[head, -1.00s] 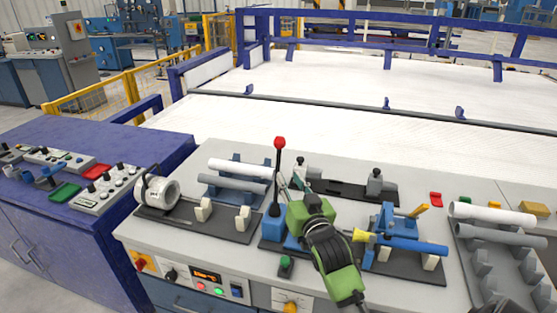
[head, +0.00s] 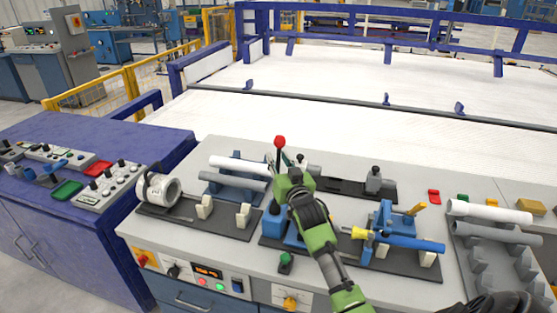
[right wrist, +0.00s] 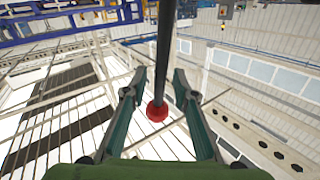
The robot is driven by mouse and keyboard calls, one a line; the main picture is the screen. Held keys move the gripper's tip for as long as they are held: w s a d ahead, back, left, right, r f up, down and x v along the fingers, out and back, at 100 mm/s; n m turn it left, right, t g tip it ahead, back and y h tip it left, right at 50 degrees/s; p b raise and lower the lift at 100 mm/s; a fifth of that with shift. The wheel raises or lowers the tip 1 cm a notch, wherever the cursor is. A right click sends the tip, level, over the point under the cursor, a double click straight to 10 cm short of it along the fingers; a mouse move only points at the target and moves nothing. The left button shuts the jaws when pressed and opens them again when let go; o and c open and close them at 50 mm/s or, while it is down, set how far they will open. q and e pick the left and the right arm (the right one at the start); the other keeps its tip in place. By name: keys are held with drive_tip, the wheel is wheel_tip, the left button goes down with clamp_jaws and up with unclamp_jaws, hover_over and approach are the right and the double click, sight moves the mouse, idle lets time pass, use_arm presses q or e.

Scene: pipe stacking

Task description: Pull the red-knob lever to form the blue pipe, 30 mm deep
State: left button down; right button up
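The red knob (head: 280,141) tops an upright dark lever rod on a blue base (head: 272,221) in the head view. My right gripper (head: 289,167) is at the rod just below the knob. In the right wrist view, the gripper (right wrist: 158,78) has its fingers apart on either side of the rod (right wrist: 164,50). The red knob (right wrist: 157,112) shows between the fingers, and gaps remain beside the rod. My left gripper is out of view.
White and grey pipes lie on racks at left (head: 236,183) and right (head: 490,232). A ring-shaped fixture (head: 160,189) stands at the bench's left. A green-capped button box (head: 286,261) sits near the front edge. The bench (head: 345,166) is bare in places at the back.

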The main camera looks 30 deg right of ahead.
clamp_jaws()
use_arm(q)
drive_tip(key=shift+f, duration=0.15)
use_arm(e)
drive_tip(key=shift+s+a, duration=0.1)
